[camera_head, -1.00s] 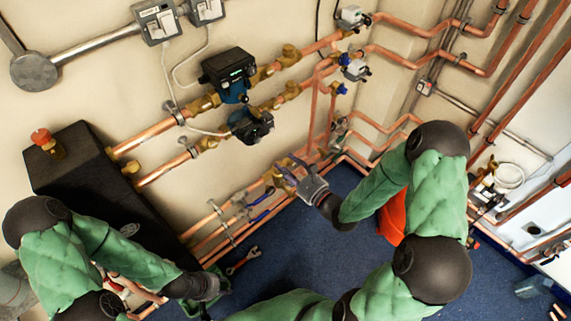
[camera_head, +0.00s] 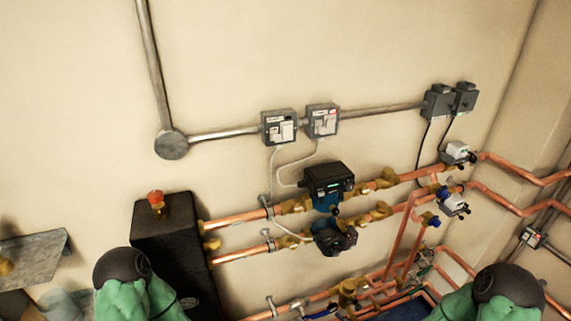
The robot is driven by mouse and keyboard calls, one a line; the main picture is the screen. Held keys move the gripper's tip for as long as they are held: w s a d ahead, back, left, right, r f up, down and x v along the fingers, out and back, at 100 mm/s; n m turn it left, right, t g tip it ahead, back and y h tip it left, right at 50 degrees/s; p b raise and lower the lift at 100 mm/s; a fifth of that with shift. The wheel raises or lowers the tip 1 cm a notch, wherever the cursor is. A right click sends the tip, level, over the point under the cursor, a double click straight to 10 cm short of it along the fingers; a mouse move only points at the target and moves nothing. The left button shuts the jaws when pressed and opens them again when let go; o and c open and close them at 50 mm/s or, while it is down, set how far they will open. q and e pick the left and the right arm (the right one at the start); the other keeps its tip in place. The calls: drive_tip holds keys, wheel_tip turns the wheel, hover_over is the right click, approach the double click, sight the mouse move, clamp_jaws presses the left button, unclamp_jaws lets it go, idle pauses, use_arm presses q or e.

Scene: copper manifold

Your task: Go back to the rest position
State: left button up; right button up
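The copper manifold (camera_head: 236,218) runs along the wall from a black tank (camera_head: 170,250) toward the right corner. Two pumps sit on its pipes: an upper one (camera_head: 327,184) with a lit green display and a lower dark one (camera_head: 334,238). My two green-sleeved arms show only at the bottom edge, one at lower left and one at lower right. Both grippers are out of the picture, below the edge.
Two switch boxes (camera_head: 279,128) and a grey conduit (camera_head: 375,112) are on the wall above the pipes. A grey shelf (camera_head: 38,258) is at the far left. Only a small patch of blue floor (camera_head: 404,309) shows at the bottom.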

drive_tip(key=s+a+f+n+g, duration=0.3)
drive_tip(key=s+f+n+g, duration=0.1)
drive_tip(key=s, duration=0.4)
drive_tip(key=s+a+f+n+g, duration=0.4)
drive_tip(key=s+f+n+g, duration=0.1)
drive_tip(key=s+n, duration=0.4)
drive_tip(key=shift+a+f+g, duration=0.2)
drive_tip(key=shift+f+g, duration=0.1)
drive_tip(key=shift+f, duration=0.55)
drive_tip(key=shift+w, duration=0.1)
